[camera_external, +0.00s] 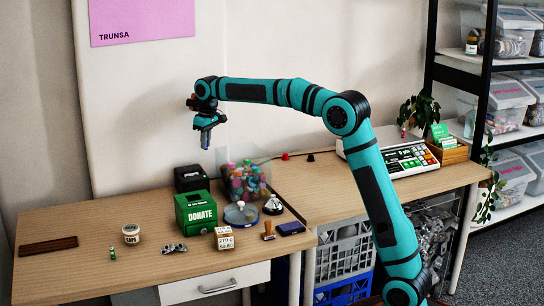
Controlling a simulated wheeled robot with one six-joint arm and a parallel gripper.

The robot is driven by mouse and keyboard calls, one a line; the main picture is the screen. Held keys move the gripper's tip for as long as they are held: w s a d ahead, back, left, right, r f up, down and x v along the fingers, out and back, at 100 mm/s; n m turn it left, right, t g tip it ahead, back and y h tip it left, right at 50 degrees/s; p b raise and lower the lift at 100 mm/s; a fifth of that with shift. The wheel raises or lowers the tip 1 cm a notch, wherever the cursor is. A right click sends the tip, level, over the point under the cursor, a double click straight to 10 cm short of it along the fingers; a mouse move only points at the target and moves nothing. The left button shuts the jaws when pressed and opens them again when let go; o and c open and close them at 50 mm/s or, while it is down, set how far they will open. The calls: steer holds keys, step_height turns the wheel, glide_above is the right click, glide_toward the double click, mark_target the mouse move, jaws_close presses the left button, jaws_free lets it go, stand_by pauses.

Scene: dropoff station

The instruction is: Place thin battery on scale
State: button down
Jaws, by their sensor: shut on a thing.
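My gripper (205,138) points down, high above the left table and above the donation box. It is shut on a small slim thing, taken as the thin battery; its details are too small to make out. A small green-and-white cylinder (112,254) stands upright on the left table; I cannot tell whether it is another battery. The scale (405,158), with a keypad of coloured keys, stands on the right table, far to the right of my gripper. Part of the scale is hidden behind my arm.
The left table holds a green DONATE box (196,212), a black box (191,178), a clear bin of coloured caps (247,181), a CAPS jar (131,234), a stamp (268,231) and a brown slatted tray (46,246). A card holder (448,151) and plant (418,112) stand beside the scale.

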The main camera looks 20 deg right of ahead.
steer(key=w+d+m, duration=0.2)
steer(key=w+d, duration=0.1)
steer(key=d, duration=1)
steer(key=w+d+m, duration=0.2)
steer(key=w+d, duration=0.1)
steer(key=d, duration=1.1)
steer(key=w+d+m, duration=0.2)
steer(key=w+d, duration=0.1)
steer(key=d, duration=1)
steer(key=s+d+r+m+h, duration=0.1)
steer(key=s+d+m, duration=0.15)
steer(key=d, duration=1.45)
steer(key=s+d+r+m, duration=0.1)
steer(key=d+m, duration=0.2)
steer(key=d, duration=1.4)
steer(key=shift+s+d+f, duration=0.1)
steer(key=shift+f, duration=2.4)
steer(key=shift+s+f, duration=0.1)
steer(key=shift+f, duration=2.4)
steer(key=shift+f, duration=0.1)
steer(key=c, duration=1.8)
jaws_free()
steer(key=shift+c, duration=0.2)
steer(key=o, duration=0.4)
steer(key=shift+c, duration=0.2)
